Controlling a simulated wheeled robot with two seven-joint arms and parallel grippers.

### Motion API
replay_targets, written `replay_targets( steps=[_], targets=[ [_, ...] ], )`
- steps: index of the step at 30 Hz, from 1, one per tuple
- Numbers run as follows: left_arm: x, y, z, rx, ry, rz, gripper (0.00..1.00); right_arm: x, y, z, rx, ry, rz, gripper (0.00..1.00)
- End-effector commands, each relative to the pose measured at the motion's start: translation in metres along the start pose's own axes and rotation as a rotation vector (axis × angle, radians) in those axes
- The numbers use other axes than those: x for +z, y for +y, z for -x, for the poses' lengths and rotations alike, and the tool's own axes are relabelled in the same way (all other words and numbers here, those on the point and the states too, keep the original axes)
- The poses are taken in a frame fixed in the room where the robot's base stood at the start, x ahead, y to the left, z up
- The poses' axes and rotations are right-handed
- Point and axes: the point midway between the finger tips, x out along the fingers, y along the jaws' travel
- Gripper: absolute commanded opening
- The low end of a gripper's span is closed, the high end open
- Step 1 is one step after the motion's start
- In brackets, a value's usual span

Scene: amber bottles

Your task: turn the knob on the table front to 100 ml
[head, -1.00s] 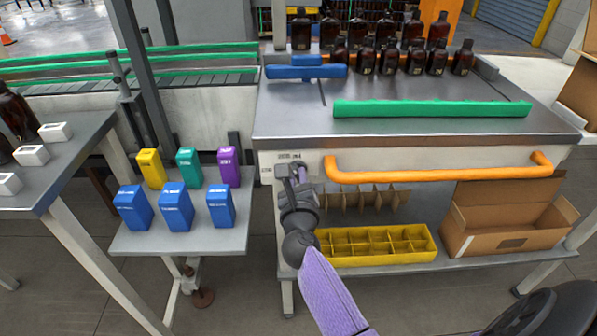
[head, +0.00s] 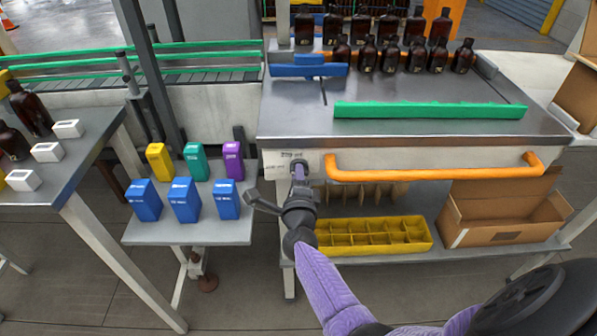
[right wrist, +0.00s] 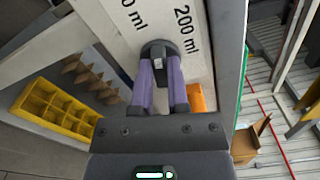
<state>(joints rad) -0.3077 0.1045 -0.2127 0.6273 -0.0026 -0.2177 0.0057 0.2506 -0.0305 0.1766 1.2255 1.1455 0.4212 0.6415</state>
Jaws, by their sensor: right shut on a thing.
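The dark round knob (right wrist: 158,50) is on the pale front panel of the table; in the head view its dark edge (head: 299,163) shows left of the orange handle. My right gripper (right wrist: 161,72) has its purple fingers on both sides of the knob, shut on it; it also shows in the head view (head: 299,173). In the right wrist view a "200 ml" label (right wrist: 187,32) is right of the knob, and a label (right wrist: 130,14) cut off to "0 ml" is at upper left. A small light mark shows on the knob; which label it points at I cannot tell. My left gripper is not in view.
The orange handle (head: 430,174) is close right of the knob. A yellow divided crate (head: 374,250) and an open cardboard box (head: 503,236) stand on the lower shelf. A small side table (head: 190,238) with colored boxes stands left. Amber bottles (head: 388,58) stand on the tabletop.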

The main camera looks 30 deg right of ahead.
Motion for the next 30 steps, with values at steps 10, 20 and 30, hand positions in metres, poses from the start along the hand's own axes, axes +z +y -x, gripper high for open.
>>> replay_targets(
  steps=[10, 20, 30],
  targets=[
    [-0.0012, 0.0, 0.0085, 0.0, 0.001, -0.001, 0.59, 0.0005, 0.0008, 0.0003, 0.002, -0.001, 0.195, 0.0],
    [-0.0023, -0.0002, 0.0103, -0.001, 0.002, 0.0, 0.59, 0.0003, 0.002, 0.0005, 0.003, -0.001, 0.262, 0.0],
    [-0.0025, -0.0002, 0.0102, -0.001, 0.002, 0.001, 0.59, 0.0001, 0.0024, 0.0005, 0.003, -0.001, 0.267, 0.0]
  ],
)
